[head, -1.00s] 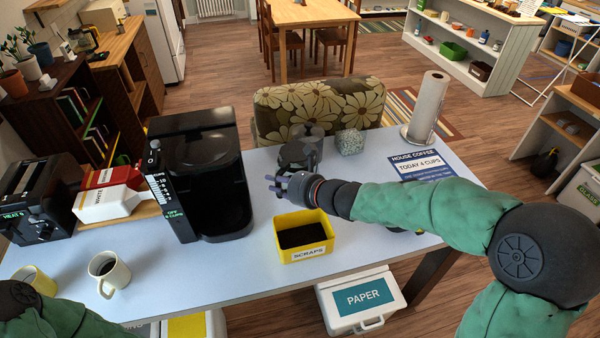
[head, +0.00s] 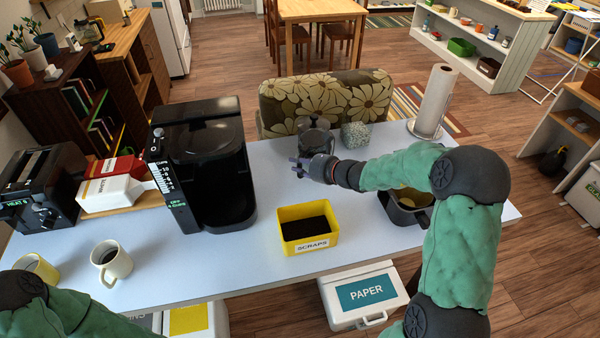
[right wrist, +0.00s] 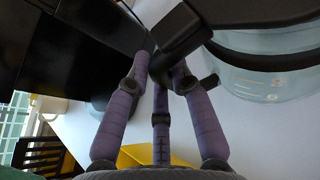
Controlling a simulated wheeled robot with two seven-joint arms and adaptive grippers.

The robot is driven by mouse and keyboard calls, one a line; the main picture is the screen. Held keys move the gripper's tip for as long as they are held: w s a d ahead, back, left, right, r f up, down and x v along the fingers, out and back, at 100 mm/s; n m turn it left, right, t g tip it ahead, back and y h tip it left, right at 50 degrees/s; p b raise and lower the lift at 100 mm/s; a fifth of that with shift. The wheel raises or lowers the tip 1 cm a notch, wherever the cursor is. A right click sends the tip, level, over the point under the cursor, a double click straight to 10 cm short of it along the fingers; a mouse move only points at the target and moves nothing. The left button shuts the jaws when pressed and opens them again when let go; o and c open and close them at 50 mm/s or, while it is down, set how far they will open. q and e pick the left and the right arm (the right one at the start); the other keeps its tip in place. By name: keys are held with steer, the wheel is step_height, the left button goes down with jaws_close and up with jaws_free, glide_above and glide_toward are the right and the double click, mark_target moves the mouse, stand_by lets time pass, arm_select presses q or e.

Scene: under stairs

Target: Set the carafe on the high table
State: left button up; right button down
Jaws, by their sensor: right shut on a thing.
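The carafe (head: 317,138) has a dark lid and clear glass and is near the far edge of the pale worktable (head: 180,270). In the right wrist view its glass body with white marks (right wrist: 270,82) is at the right, and its black handle (right wrist: 182,32) lies between my fingers. My right gripper (head: 298,167), with purple fingers, is shut on the handle. It also shows in the right wrist view (right wrist: 160,75). I cannot tell whether the carafe's base touches the worktable. A wooden table (head: 320,10) with chairs stands at the back. My left gripper is out of view.
A black coffee machine (head: 205,165) stands left of the carafe. A yellow scraps bin (head: 307,240) is in front. A speckled block (head: 355,135) and paper towel roll (head: 434,100) are to the right. A patterned chair back (head: 325,98) rises behind. Two mugs are at front left.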

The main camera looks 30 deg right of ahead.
mark_target(301, 176)
steer(key=shift+w+d+f, duration=0.25)
steer(key=shift+f, duration=0.05)
steer(key=shift+f+b, duration=0.65)
steer(key=shift+f, duration=0.8)
steer(key=shift+f, duration=0.15)
steer(key=c, duration=1.1)
jaws_free()
steer(key=shift+f, duration=0.1)
steer(key=shift+s+r, duration=0.15)
steer(key=shift+r, duration=0.15)
steer(key=p+v, duration=0.2)
steer(key=v, duration=0.9)
steer(key=shift+s+d, duration=0.15)
steer(key=shift+s, duration=0.2)
